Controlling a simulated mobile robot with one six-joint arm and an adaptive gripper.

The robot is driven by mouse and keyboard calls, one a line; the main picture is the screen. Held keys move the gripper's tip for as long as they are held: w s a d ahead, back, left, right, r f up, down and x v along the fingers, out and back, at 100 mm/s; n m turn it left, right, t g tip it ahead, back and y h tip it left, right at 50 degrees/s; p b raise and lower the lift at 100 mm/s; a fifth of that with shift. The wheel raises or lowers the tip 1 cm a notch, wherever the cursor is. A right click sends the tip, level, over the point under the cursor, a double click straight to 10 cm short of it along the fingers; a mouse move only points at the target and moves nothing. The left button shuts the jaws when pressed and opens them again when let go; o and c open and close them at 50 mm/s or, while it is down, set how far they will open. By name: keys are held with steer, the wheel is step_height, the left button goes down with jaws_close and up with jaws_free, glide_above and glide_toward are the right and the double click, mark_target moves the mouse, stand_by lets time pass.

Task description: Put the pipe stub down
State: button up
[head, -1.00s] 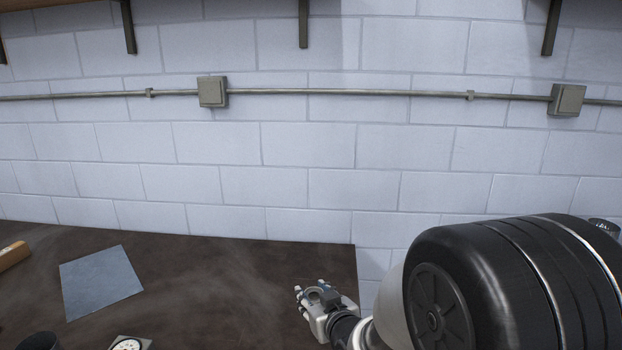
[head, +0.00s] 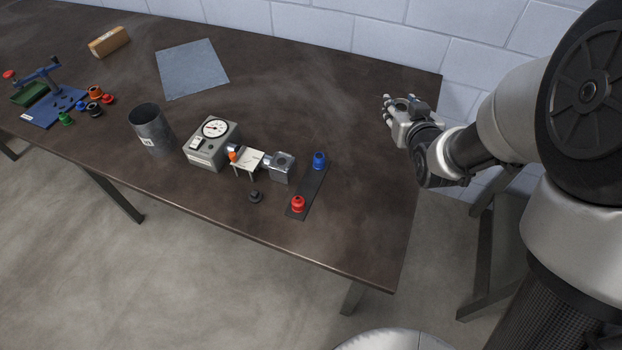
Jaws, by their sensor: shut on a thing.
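My gripper (head: 387,110) is at the right of the head view, over the table's far right part. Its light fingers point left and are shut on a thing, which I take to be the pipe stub. The held piece is too small and hidden among the fingers for me to make out its shape or tilt. I cannot tell how high it is above the table (head: 340,110). The tabletop to the left of the gripper is bare.
A metal cylinder (head: 152,129), a gauge box (head: 204,151), a small white stand (head: 247,160), a metal block (head: 283,166) and a dark strip (head: 308,188) with red and blue knobs stand near the front edge. A grey sheet (head: 192,69) lies at the back left. A wall is behind.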

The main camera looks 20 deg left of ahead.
steer(key=s+a+f+n+g+y, duration=0.1)
steer(key=s+a+f+n+y, duration=0.15)
steer(key=a, duration=0.75)
steer(key=n+g+y, duration=0.3)
steer(key=n+y, duration=0.1)
glide_above(309, 185)
step_height(309, 185, down, 3)
steer(key=shift+a+f, duration=0.1)
steer(key=shift+h, duration=0.25)
step_height(309, 185, down, 20)
steer(key=b, duration=0.6)
steer(key=shift+r, duration=0.2)
steer(key=shift+f+b, duration=0.3)
steer(key=shift+b, duration=0.2)
steer(key=o, duration=1.1)
steer(key=shift+r, duration=0.1)
steer(key=shift+r+p, duration=0.1)
steer(key=shift+p, duration=0.4)
